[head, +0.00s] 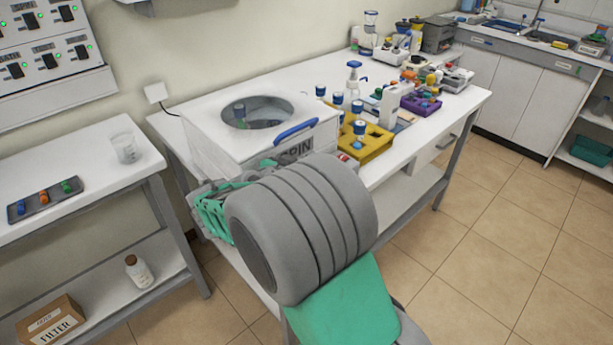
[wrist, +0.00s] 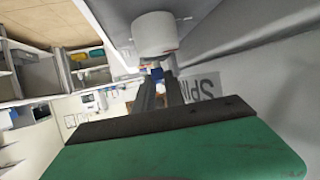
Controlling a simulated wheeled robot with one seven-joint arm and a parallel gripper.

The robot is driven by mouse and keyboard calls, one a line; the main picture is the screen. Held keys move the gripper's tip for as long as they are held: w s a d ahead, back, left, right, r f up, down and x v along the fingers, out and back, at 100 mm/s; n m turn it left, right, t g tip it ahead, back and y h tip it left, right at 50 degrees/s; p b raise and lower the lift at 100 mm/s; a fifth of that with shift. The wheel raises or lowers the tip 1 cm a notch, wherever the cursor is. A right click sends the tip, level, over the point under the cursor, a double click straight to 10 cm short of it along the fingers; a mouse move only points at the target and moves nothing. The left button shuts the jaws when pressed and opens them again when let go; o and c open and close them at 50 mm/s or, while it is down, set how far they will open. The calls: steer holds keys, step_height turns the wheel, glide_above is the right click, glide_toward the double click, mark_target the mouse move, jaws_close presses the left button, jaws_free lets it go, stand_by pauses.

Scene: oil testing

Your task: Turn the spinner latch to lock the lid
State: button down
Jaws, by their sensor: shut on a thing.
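The spinner (head: 190,115) is a white box on the bench. Its lid (head: 300,100) lies down on top, with a round window (head: 258,112) and a blue handle (head: 296,130). The SPIN label (head: 297,148) is on the front, and shows upside down in the wrist view (wrist: 209,88). My gripper (wrist: 161,78) is at the spinner's front, its dark fingers shut around a small blue piece (wrist: 157,73), apparently the latch. My arm hides the fingers and latch in the head view; the latch's exact angle is unclear.
A yellow rack (head: 372,148) with blue-capped vials stands right of the spinner. A white cylinder (wrist: 155,37) lies just beyond my fingertips in the wrist view. A side table (head: 85,160) holds a beaker (head: 125,148) and a dark tray (head: 45,200).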

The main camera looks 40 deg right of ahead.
steer(key=shift+f+g, duration=0.2)
steer(key=shift+g, duration=0.1)
steer(key=c, duration=1.4)
jaws_free()
steer(key=shift+r, duration=0.1)
steer(key=b+v, duration=0.1)
steer(key=v, duration=0.6)
steer(key=shift+s+a+r, duration=0.1)
steer(key=shift+a, duration=0.25)
